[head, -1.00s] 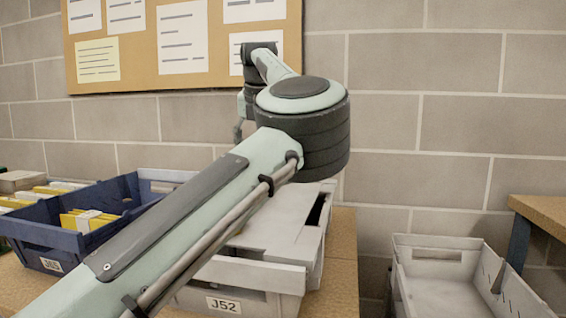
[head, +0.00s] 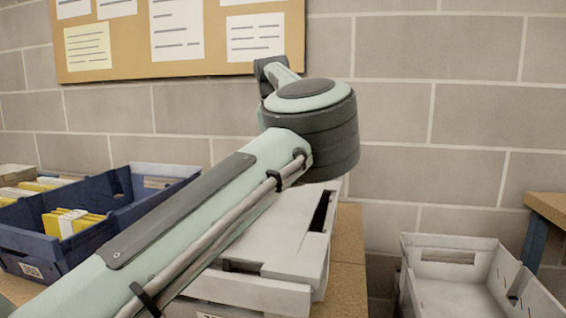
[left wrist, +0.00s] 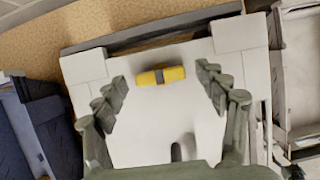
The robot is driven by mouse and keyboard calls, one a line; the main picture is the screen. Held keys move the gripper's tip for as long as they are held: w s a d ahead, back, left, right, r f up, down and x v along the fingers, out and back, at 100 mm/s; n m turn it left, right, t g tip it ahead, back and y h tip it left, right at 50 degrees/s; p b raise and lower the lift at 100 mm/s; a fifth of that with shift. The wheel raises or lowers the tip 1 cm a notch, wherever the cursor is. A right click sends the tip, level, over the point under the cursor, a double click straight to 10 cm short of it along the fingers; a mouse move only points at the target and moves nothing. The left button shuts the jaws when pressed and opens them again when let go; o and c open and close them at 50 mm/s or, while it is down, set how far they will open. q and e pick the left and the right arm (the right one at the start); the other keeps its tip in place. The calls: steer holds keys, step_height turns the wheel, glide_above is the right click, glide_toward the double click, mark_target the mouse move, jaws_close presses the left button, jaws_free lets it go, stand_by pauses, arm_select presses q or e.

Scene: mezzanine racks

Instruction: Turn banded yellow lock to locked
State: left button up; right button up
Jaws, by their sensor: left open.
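The yellow lock (left wrist: 172,74) with a dark grey band around its middle lies crosswise on the pale lid of a white crate (left wrist: 234,68) in the left wrist view. My left gripper (left wrist: 161,76) is open, with one finger on each side of the lock and clear space to both. I cannot tell how far above the lid the fingers are. In the head view the white crate (head: 290,238) stands on a tan tabletop, partly covered by my left arm. The lock and my left gripper are hidden there. My right gripper is not in view.
A blue bin (head: 42,248) with yellow-and-white packs (head: 85,222) stands left of the white crate. An open grey crate (head: 455,256) is at the right. A block wall and a cork notice board (head: 200,60) are behind.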

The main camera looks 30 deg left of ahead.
arm_select(q)
jaws_close()
steer(key=shift+a, duration=0.15)
stand_by(0.4)
